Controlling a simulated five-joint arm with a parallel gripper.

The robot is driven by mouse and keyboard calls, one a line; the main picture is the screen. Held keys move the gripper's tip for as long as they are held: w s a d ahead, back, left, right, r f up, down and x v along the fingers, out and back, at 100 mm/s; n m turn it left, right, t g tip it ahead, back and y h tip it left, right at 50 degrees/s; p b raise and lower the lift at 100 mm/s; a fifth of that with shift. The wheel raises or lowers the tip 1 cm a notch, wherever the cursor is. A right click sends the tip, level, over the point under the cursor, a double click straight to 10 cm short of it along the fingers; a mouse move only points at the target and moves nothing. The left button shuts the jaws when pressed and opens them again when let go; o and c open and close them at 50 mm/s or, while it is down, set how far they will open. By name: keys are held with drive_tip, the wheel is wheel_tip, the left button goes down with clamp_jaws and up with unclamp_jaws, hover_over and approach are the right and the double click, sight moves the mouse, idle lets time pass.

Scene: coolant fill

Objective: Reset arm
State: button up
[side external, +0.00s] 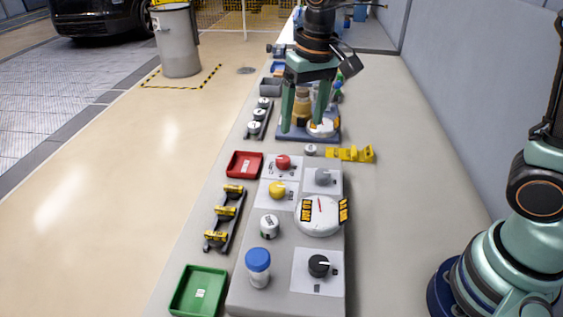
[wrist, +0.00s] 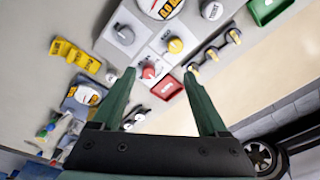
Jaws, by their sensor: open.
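My gripper (side external: 304,127) hangs from the top of the side external view with its two green fingers apart and nothing between them. It is above the bench, beyond the far end of the grey panel (side external: 247,294). In the wrist view, the open fingers (wrist: 159,74) point toward the red knob (wrist: 148,71). The panel carries a red knob (side external: 283,162), a yellow knob (side external: 277,190), a grey knob (side external: 323,177), a black knob (side external: 318,265) and a round white gauge (side external: 318,216). A blue-capped container (side external: 258,267) and a white cap (side external: 269,226) stand upright on it.
Left of the panel are a red tray (side external: 244,164), a rack with yellow-marked parts (side external: 225,217) and a green tray (side external: 199,291). A yellow bracket (side external: 351,153) lies behind it. Another device (side external: 322,128) stands close to my fingers. The bench's right side is fairly clear.

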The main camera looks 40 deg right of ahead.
drive_tip(key=s+d+r+n+t, duration=0.1)
drive_tip(key=s+d+r+t, duration=0.2)
drive_tip(key=s+d, duration=0.6)
drive_tip(key=shift+s+n+t, duration=0.3)
drive_tip(key=shift+s+t, duration=0.3)
drive_tip(key=shift+s, duration=0.5)
